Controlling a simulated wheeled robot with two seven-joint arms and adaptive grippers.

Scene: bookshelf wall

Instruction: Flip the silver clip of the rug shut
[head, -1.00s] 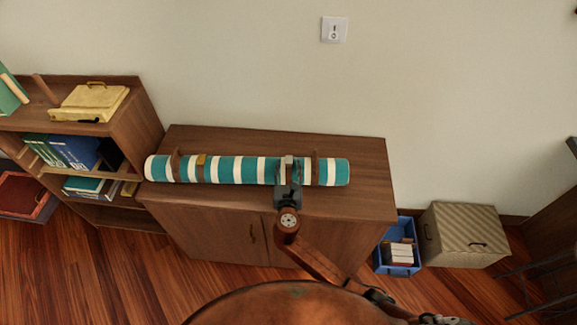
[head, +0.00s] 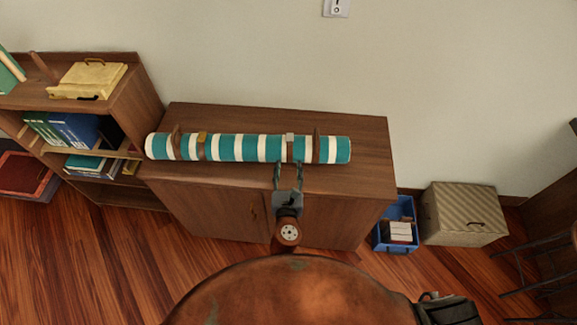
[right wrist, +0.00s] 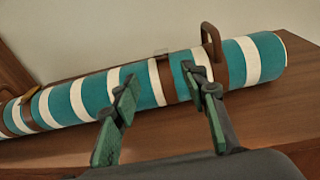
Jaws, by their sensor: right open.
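The rolled rug (head: 233,148), striped teal and white, lies along the cabinet top. Two brown straps ring it. The silver clip (head: 290,137) is a small pale plate at the top of the right strap; it also shows in the right wrist view (right wrist: 162,52). I cannot tell whether it lies fully flat. A gold clip (head: 202,136) sits on the left strap. My right gripper (head: 288,166) is open and empty, just in front of the rug below the silver clip. In the right wrist view its green-padded fingers (right wrist: 168,98) stand apart. My left gripper is not in view.
Brown handles (head: 317,146) stand up from the rug near its ends. The wooden cabinet top (head: 368,152) has bare room right of the rug. A bookshelf (head: 150,90) stands left; a blue bin (head: 381,238) and a beige box (head: 462,212) stand right.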

